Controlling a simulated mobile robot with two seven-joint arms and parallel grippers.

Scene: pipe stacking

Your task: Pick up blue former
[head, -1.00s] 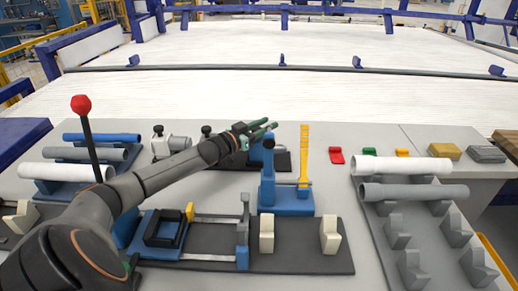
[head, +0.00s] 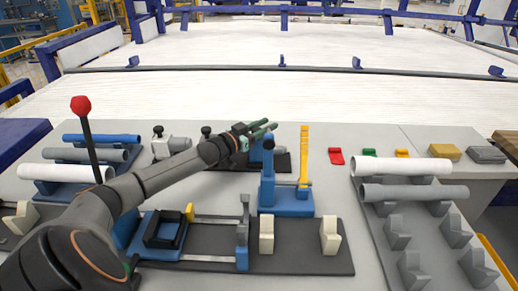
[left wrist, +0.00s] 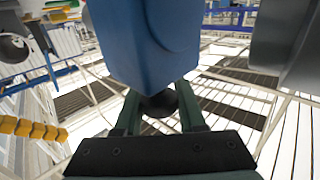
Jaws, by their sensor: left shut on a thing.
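The blue former (left wrist: 150,45) fills the upper middle of the left wrist view. It is a smooth blue block right at the green fingers. My left gripper (left wrist: 158,105) is shut on it; the exact contact is partly hidden by the block. In the head view my left gripper (head: 267,130) is at the back of the table, over a dark base plate. A blue part (head: 255,153) shows just under its fingers there. My right gripper is not in view.
A blue stand (head: 286,203) with a lever and a yellow upright (head: 304,155) stand close in front and to the right. Red (head: 336,155), green (head: 369,152) and yellow blocks lie further right. Pipes rest on racks at both sides.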

